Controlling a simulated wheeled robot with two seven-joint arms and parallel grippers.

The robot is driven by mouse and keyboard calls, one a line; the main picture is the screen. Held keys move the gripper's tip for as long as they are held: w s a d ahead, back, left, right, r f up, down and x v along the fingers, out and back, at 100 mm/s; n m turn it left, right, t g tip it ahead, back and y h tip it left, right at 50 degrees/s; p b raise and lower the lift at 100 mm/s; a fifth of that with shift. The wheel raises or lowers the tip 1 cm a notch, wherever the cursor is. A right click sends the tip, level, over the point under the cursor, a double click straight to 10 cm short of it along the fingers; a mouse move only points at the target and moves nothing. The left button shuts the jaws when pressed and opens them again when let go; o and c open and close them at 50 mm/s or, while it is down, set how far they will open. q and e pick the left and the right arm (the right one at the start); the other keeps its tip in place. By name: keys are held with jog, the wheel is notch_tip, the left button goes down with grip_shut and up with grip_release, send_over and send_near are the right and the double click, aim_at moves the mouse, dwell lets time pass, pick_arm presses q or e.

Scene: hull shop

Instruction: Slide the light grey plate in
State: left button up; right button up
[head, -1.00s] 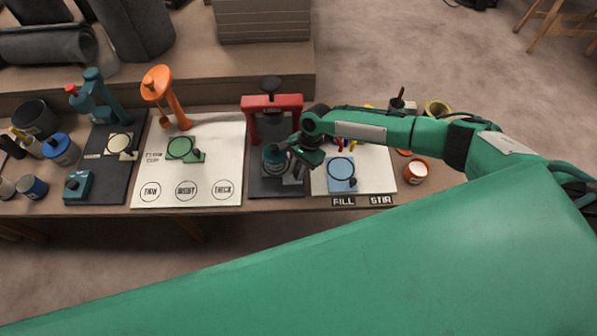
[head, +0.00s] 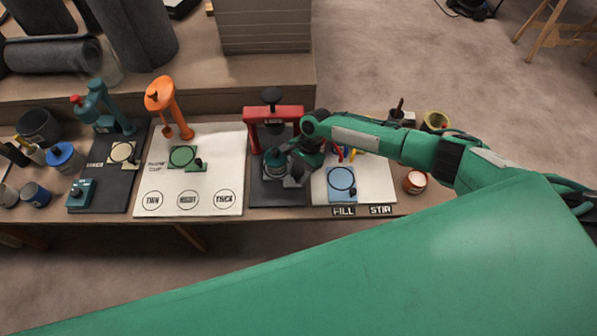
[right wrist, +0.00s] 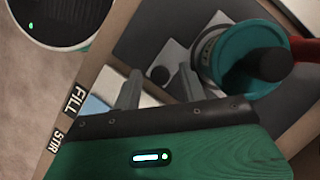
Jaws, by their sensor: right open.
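The light grey plate (right wrist: 172,54) with a dark knob (right wrist: 160,75) lies on the dark mat under the red press, in the right wrist view. It is partly hidden by my fingers there and mostly hidden by my gripper in the head view. My right gripper (right wrist: 158,80) is open, its two fingers reaching toward the knob, one on either side in the picture; I cannot tell whether they touch it. A teal round pot with a black top (right wrist: 240,58) sits beside the plate. The red press (head: 273,113) stands behind it. My left gripper is not in view.
To the right lies a white board with a blue plate (head: 341,186). A white board with a green plate (head: 183,157) and an orange stand (head: 160,95) are left. An orange-rimmed cup (head: 415,182) stands near the right end. Paint pots crowd the left end.

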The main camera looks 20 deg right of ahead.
pick_arm(q)
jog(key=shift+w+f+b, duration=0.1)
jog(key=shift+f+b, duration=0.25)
jog(key=shift+b, duration=0.05)
pick_arm(e)
jog(key=v, duration=1.3)
jog(key=shift+r, duration=0.4)
jog(key=s+a+n+t+h+b, duration=0.25)
jog(key=a+n+h, duration=0.2)
jog(key=n, duration=1.35)
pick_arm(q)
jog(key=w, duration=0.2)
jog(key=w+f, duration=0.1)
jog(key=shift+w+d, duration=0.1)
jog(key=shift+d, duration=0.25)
pick_arm(e)
jog(key=shift+y, duration=0.25)
jog(key=f, duration=1.3)
jog(key=shift+s+a, duration=0.1)
jog(key=shift+a, duration=0.15)
